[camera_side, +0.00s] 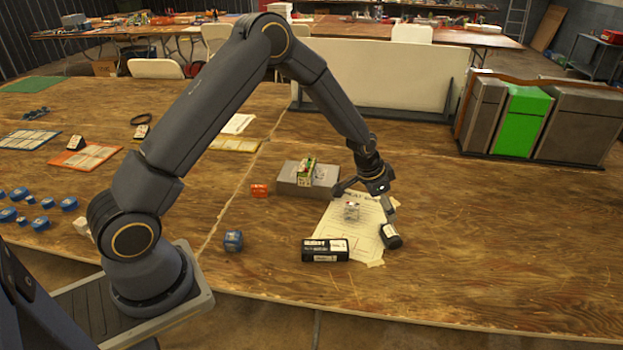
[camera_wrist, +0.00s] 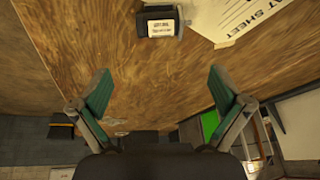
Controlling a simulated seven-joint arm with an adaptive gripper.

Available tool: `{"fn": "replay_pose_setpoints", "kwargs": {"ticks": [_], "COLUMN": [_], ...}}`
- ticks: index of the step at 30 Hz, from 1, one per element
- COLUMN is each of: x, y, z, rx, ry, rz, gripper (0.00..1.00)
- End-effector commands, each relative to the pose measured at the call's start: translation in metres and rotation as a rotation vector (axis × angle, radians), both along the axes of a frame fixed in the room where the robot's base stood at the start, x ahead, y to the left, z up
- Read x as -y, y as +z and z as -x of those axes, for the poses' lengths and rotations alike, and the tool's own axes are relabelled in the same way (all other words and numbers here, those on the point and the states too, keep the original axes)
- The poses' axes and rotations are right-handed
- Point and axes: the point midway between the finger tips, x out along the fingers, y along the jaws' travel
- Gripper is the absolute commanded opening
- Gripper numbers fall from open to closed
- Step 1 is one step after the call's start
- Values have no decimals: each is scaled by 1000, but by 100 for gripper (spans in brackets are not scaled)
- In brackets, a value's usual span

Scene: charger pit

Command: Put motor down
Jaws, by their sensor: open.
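A short black piece with a white label (camera_side: 391,236), likely the motor, lies at the right edge of a paper sheet (camera_side: 375,246). In the wrist view a black labelled piece (camera_wrist: 161,23) sits at the top edge, beside the sheet (camera_wrist: 240,15). My gripper (camera_side: 365,200) is above the sheet, with one finger reaching down close to the black piece; I cannot tell whether they touch. In the wrist view the fingers of my gripper (camera_wrist: 159,76) are wide apart with nothing between them.
A black box with white labels (camera_side: 325,250) lies at the sheet's front left. A small silvery cube (camera_side: 351,211) is on the sheet. Bare wood lies to the right.

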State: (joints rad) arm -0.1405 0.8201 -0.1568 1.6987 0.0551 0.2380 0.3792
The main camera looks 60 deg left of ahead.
Motion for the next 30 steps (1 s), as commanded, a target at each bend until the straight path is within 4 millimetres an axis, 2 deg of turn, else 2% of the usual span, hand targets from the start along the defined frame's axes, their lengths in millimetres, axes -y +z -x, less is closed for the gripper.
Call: {"fn": "replay_pose_setpoints", "kwargs": {"ticks": [4,7,9,11,12,15,18,22,25,30], "x": [-1,-2,-3,-4,-4,-5,-6,-6,-5,-5], "y": [66,125,164,193,209,241,260,265,263,260], "z": [18,50,80,108,129,182,235,290,317,334], "rx": [20,30,36,43,47,58,69,78,79,79], "ry": [24,63,97,129,151,207,260,315,342,358], "rz": [-16,-27,-30,-29,-27,-14,10,46,68,83], "gripper": [100,100,100,100,100,100,100,100,100,100]}}
